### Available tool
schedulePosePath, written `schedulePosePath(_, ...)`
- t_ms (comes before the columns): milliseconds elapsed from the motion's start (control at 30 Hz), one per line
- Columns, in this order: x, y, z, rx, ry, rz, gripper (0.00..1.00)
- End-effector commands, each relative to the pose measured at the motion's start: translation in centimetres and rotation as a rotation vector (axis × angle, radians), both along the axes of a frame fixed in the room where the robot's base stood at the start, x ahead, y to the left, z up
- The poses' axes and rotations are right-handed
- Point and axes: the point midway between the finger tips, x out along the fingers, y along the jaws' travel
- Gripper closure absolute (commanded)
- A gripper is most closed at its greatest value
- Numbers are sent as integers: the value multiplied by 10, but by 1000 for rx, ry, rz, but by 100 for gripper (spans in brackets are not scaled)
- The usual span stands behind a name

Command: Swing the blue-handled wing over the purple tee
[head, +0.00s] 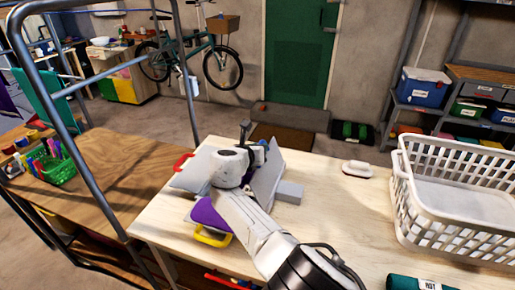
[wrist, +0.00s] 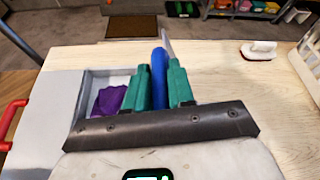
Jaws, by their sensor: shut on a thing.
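A grey folding board lies on the pale table, with a flat left wing (head: 195,172) that has a red handle (head: 182,161). The purple tee (head: 208,214) lies on the board, mostly hidden by my arm; part shows in the wrist view (wrist: 108,100). A yellow handle (head: 212,238) is at the near edge. The right-hand wing (head: 268,180) stands up steeply, tilted off the table. My gripper (wrist: 166,88) is shut on the blue handle (wrist: 159,70), which shows between its green fingers. In the head view my wrist hides the handle.
A small grey block (head: 289,192) is on the table right of the raised wing. A white-handled brush (head: 358,168) lies farther right, and a white laundry basket (head: 408,205) stands at the right side. A metal frame post (head: 85,165) rises at the left. Bare tabletop lies between board and basket.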

Motion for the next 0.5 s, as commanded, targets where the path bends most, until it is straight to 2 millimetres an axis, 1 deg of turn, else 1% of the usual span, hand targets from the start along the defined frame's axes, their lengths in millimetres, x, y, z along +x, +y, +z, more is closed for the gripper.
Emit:
schedulePosePath(33,-2,-2,-7,2,10,-4,100)
schedulePosePath(267,-3,-2,-8,0,11,-4,100)
schedulePosePath(300,-2,-2,-8,0,11,-4,73)
schedulePosePath(500,-1,-1,-5,1,6,-2,56)
